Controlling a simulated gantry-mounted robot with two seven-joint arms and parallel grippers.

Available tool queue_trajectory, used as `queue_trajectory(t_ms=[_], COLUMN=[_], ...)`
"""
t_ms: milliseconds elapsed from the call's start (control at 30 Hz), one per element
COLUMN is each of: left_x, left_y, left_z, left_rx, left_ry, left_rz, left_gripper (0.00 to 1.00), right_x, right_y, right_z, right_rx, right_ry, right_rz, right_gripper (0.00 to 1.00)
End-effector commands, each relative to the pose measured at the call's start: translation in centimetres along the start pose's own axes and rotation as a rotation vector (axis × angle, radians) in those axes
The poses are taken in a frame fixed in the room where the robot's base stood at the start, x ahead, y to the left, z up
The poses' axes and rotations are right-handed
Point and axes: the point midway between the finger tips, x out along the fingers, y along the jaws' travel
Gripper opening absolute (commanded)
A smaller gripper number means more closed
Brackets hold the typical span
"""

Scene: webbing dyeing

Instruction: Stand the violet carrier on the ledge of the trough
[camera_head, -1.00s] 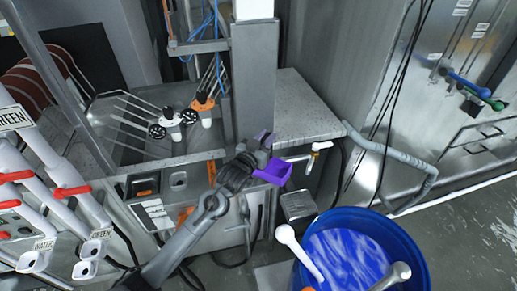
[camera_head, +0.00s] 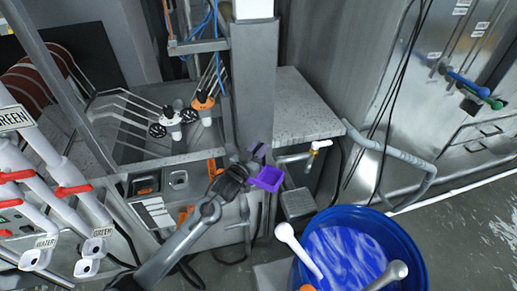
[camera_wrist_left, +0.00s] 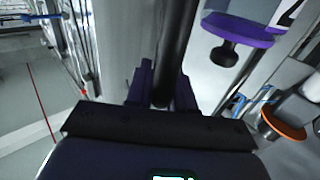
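The violet carrier (camera_head: 268,178) shows as a violet, open-sided piece at the end of my left gripper (camera_head: 256,162), in front of the grey post. In the left wrist view the fingers (camera_wrist_left: 164,88) stand close on either side of a dark upright stem. The gripper looks shut on it, and the carrier's lower part is hard to make out. The metal trough (camera_head: 112,150) lies left of the gripper. My right gripper is not in view.
The grey post (camera_head: 254,90) rises close behind the gripper. A speckled counter (camera_head: 300,110) lies to its right. A blue barrel (camera_head: 415,250) of blue liquid stands at lower right, with pale handles sticking out. White pipes with red levers (camera_head: 70,190) fill the left.

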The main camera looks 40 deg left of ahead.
Motion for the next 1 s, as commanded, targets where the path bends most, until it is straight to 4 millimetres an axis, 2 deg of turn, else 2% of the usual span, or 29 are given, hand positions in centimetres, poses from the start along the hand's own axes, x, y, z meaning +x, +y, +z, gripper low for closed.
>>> queue_trajectory(t_ms=[33, 133, 433, 567, 767, 1000], left_x=[0.0, 0.0, -0.1, -0.7, -3.3, -7.7], left_y=[0.0, 0.0, 0.0, 0.0, 0.0, 0.0], left_z=[0.2, 0.2, 0.1, 0.2, 0.2, 0.3], left_rx=[0.000, 0.000, 0.000, 0.001, 0.001, 0.000], left_ry=[-0.004, -0.003, -0.002, -0.002, -0.002, -0.002], left_rz=[-0.001, -0.001, -0.001, 0.000, 0.000, -0.001], left_gripper=[0.30, 0.45, 0.46, 0.46, 0.46, 0.46], right_x=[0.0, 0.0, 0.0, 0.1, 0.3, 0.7], right_y=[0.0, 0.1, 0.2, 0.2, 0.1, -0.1], right_z=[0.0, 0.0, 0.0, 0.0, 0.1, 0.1], right_rx=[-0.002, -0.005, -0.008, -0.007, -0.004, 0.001], right_ry=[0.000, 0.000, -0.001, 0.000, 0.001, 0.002], right_rz=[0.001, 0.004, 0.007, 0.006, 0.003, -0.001], right_gripper=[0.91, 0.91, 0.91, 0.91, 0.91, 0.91])
